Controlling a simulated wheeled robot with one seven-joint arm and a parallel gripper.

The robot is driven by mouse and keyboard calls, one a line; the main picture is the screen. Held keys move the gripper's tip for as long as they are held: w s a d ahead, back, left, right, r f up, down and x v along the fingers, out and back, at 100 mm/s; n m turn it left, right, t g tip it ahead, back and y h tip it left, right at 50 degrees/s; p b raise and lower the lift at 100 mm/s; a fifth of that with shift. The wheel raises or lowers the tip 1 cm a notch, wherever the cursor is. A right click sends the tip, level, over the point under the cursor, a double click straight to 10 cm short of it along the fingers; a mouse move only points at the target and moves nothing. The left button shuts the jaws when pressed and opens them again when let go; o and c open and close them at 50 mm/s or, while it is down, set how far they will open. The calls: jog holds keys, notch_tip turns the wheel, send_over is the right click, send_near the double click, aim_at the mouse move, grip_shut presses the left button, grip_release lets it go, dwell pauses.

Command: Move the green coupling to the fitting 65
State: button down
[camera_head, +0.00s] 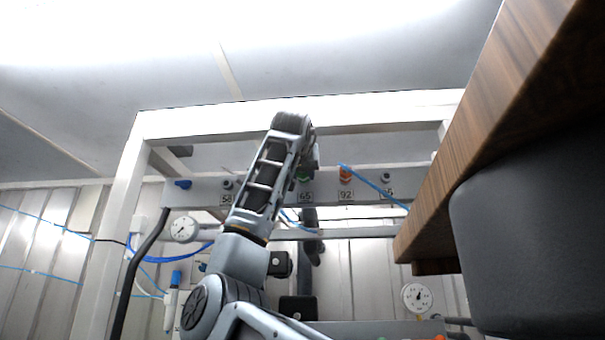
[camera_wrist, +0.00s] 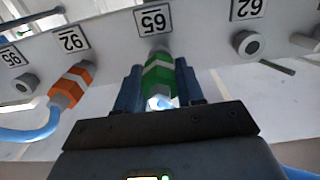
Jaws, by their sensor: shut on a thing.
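The green coupling (camera_wrist: 158,77) is between the two fingers of my gripper (camera_wrist: 160,88) in the wrist view. My gripper is shut on it. The coupling's far end is at the fitting 65 (camera_wrist: 158,49), under the label 65; I cannot tell how far it is seated. In the head view a bit of the green coupling (camera_head: 304,175) shows at the label 65 (camera_head: 305,197). My arm hides most of my gripper there.
An orange coupling (camera_wrist: 71,84) with a blue hose (camera_wrist: 30,133) is on the fitting 92, beside it. A bare fitting (camera_wrist: 248,43) is under the label 62. In the head view a wooden board (camera_head: 500,120) juts in at the right. A gauge (camera_head: 184,229) hangs at the left.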

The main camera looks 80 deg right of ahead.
jog(key=shift+d, duration=0.6)
dwell(0.7)
jog(key=c, duration=0.6)
grip_release()
jog(key=a+b, duration=0.1)
jog(key=a, duration=0.4)
jog(key=a+b, duration=0.1)
jog(key=a, duration=0.1)
jog(key=shift+s+a+b, duration=0.3)
jog(key=shift+a, duration=0.1)
